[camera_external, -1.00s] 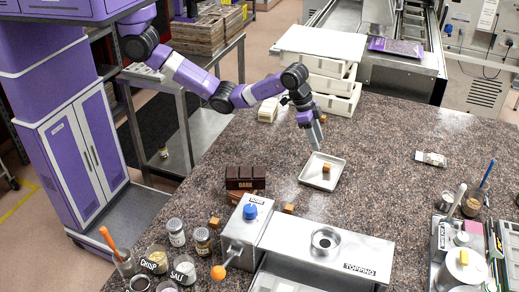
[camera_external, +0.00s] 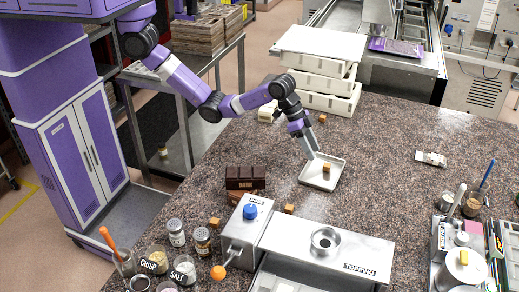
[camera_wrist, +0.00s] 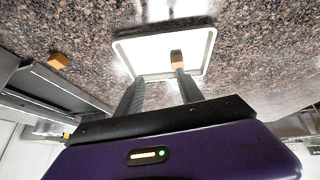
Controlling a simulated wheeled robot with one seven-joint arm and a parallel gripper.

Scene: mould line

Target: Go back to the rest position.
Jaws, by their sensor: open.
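My gripper (camera_external: 311,156) is tilted downward over the left edge of a small white square tray (camera_external: 311,181) on the speckled counter. A caramel-brown cube (camera_external: 326,169) sits in the tray. In the wrist view my gripper (camera_wrist: 157,82) has its two fingers spread with nothing between them. There the tray (camera_wrist: 140,70) lies beyond the fingertips, and the cube (camera_wrist: 177,57) shows by the tip of the right finger. I cannot tell whether that finger touches the cube.
Dark chocolate bars (camera_external: 245,177) and small brown cubes (camera_external: 289,208) lie near the metal topping machine (camera_external: 330,250). Stacked white trays (camera_external: 322,85) stand behind my arm. Jars (camera_external: 176,232) and cups stand front left. The counter right of the tray is mostly clear.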

